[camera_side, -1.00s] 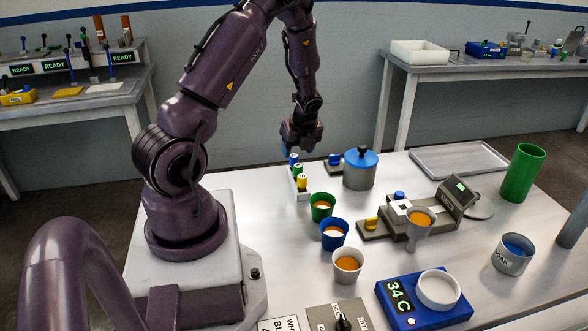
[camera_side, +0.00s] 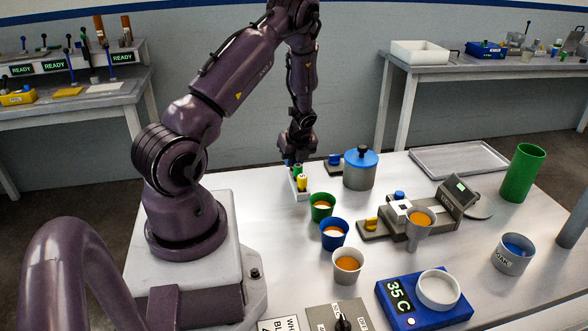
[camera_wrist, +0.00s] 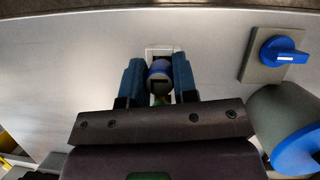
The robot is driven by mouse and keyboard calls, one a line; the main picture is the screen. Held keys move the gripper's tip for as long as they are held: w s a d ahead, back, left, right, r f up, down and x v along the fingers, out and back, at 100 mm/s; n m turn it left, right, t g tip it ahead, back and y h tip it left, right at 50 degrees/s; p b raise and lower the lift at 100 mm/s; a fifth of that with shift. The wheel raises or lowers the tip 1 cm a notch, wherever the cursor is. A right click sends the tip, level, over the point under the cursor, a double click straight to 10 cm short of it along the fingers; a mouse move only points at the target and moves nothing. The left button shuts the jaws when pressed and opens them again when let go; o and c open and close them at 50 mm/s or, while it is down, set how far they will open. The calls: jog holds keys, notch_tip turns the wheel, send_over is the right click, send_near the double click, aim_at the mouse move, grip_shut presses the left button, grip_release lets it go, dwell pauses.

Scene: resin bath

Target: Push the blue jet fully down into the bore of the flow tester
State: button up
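The blue jet (camera_wrist: 158,71) is in the white jet rack (camera_wrist: 163,49), between the two blue fingers of my gripper (camera_wrist: 157,82) in the wrist view. The fingers are close on both its sides; I cannot tell whether they grip it. In the side view my gripper (camera_side: 293,158) is low over the back end of the rack (camera_side: 301,190) and mostly hides the blue jet. The grey device with a small lit screen and a funnel-like cup of orange liquid (camera_side: 418,232) looks like the flow tester (camera_side: 442,204). Its bore cannot be made out.
Green (camera_side: 297,169) and yellow (camera_side: 302,184) jets share the rack. A blue-lidded pot (camera_side: 360,176) and a blue-knobbed valve (camera_wrist: 283,50) are to its right. Green (camera_side: 321,204), blue (camera_side: 334,236) and white (camera_side: 347,268) cups stand in front, between the rack and the blue heater (camera_side: 450,313).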

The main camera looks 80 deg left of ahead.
jog(key=shift+r, duration=0.1)
jog(key=shift+c, duration=0.3)
jog(key=shift+r, duration=0.55)
notch_tip(320, 180, up, 2)
jog(key=shift+r, duration=0.15)
jog(key=s+d+r, duration=0.8)
jog(key=d+r, duration=0.1)
jog(key=d, duration=0.3)
jog(key=w+d+m+t, duration=0.1)
jog(key=w+d+m, duration=0.3)
jog(key=w, duration=0.5)
jog(key=w+d+m+t+h, duration=0.1)
jog(key=w+d+m, duration=0.3)
jog(key=w, duration=0.5)
jog(key=w+d+m+t, duration=0.2)
jog(key=w+d+m, duration=0.2)
jog(key=w, duration=0.6)
jog(key=shift+d+r+h, duration=0.25)
jog(key=shift+d+h, duration=0.05)
jog(key=shift+d, duration=0.7)
